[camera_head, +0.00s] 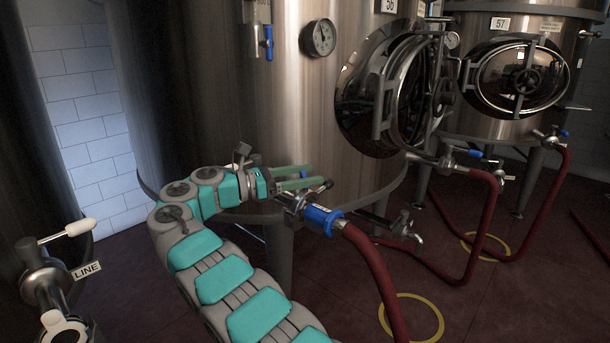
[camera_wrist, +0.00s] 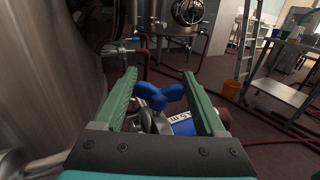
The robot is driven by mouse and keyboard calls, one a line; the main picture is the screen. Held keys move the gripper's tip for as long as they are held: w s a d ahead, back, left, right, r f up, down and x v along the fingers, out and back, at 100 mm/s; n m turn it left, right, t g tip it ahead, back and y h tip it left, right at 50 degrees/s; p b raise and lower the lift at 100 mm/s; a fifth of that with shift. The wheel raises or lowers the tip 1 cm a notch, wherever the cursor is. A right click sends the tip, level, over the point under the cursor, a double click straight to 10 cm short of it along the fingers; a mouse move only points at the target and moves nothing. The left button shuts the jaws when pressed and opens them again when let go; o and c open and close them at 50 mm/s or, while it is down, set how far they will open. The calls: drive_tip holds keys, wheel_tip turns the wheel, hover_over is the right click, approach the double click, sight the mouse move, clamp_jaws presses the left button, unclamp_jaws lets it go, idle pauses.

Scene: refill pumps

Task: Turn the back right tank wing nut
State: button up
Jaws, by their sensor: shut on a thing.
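A blue wing nut (camera_wrist: 160,95) sits on a metal clamp between my fingers in the wrist view. My gripper (camera_wrist: 160,74) has its green fingers on either side of it, shut on its wings. In the head view my gripper (camera_head: 318,178) is at the hose fitting low on the front of a large steel tank (camera_head: 220,90). The collar also shows in the wrist view (camera_wrist: 183,127).
Another steel tank with a round hatch (camera_head: 518,78) stands at the back right. Red hoses (camera_head: 480,235) cross the floor. A valve with a white handle (camera_head: 66,231) is at the lower left. The wrist view shows an orange bucket (camera_wrist: 231,91), a ladder (camera_wrist: 247,45) and a metal table (camera_wrist: 282,92).

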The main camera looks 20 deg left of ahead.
drive_tip(key=shift+a+f, duration=0.15)
drive_tip(key=shift+f, duration=0.15)
drive_tip(key=o, duration=1.1)
drive_tip(key=shift+o, duration=1.1)
drive_tip(key=shift+r, duration=0.1)
